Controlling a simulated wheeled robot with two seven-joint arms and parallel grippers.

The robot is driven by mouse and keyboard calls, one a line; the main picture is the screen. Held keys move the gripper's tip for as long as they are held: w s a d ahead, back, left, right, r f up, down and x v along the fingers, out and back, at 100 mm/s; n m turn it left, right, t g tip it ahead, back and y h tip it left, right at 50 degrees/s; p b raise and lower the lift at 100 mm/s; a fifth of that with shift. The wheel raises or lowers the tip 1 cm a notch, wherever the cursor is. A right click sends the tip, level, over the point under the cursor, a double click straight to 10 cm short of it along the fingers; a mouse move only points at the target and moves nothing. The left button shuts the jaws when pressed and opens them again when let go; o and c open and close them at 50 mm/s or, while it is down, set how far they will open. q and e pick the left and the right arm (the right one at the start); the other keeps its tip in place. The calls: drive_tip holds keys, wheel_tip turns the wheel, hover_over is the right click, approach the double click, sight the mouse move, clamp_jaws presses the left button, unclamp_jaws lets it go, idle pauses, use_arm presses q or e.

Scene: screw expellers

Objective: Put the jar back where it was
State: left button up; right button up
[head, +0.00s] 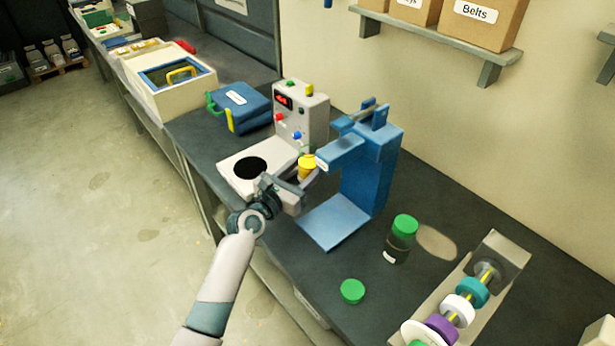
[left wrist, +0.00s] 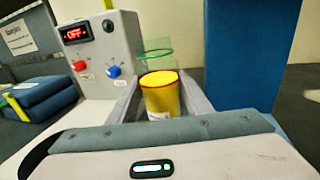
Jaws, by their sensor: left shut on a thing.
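My left gripper (head: 298,186) is shut on a clear, lidless jar (head: 307,166) with yellow contents. In the left wrist view the jar (left wrist: 160,92) stands roughly upright between the fingers, with a clear upper part and a green rim. The gripper is beside the blue press-like stand (head: 365,175) and in front of the grey control box (head: 304,112). A loose green lid (head: 352,291) lies on the dark bench. A second, dark jar with a green lid (head: 402,238) stands on the bench right of the stand. My right gripper is not in view.
A white plate with a black round opening (head: 232,188) lies left of the gripper. A blue case (head: 240,107) sits behind it. A rack of coloured discs (head: 466,300) stands at the right. Bare bench (head: 310,275) shows near the loose lid.

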use_arm(q)
drive_tip(key=shift+f+b, duration=0.45)
drive_tip(key=shift+f, duration=1.35)
drive_tip(key=shift+f, duration=0.15)
drive_tip(key=o, duration=1.3)
